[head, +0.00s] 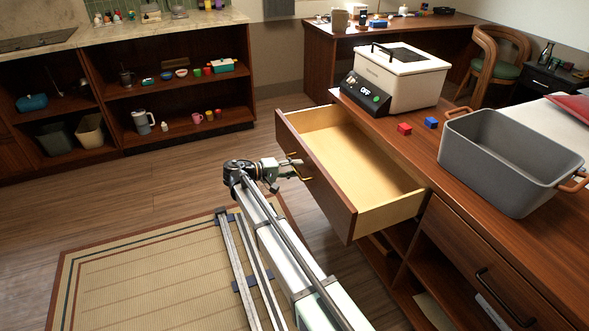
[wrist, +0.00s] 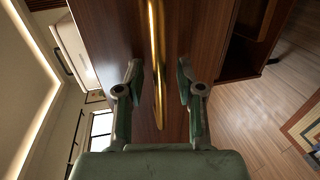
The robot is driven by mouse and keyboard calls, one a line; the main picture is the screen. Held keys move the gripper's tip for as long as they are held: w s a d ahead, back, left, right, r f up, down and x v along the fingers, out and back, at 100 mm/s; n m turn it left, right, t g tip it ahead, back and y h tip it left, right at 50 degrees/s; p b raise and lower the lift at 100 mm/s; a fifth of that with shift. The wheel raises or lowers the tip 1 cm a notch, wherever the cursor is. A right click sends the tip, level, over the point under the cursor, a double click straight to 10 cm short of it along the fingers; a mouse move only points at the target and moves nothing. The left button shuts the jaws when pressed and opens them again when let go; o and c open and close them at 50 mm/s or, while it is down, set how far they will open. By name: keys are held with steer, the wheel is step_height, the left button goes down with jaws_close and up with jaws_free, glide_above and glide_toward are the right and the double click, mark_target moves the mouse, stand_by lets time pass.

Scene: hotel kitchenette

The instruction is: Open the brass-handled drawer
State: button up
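The drawer (head: 330,182) with the dark wood front is pulled well out of the counter in the head view, and its pale inside looks empty. Its brass handle (head: 302,177) is on the drawer front, partly hidden by my gripper (head: 290,170). In the wrist view the brass handle (wrist: 156,35) runs as a long bar between the two fingers of my gripper (wrist: 158,78). The fingers are apart, with a visible gap on each side of the bar. The drawer front (wrist: 112,30) fills the space behind it.
On the counter stand a white fryer-like appliance (head: 395,78), a red block (head: 404,128), a blue block (head: 431,122) and a grey bin (head: 505,160). A lower drawer with a dark handle (head: 500,297) is shut. Open floor (head: 180,185) and a rug (head: 150,280) lie left.

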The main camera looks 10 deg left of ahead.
steer(key=v, duration=1.2)
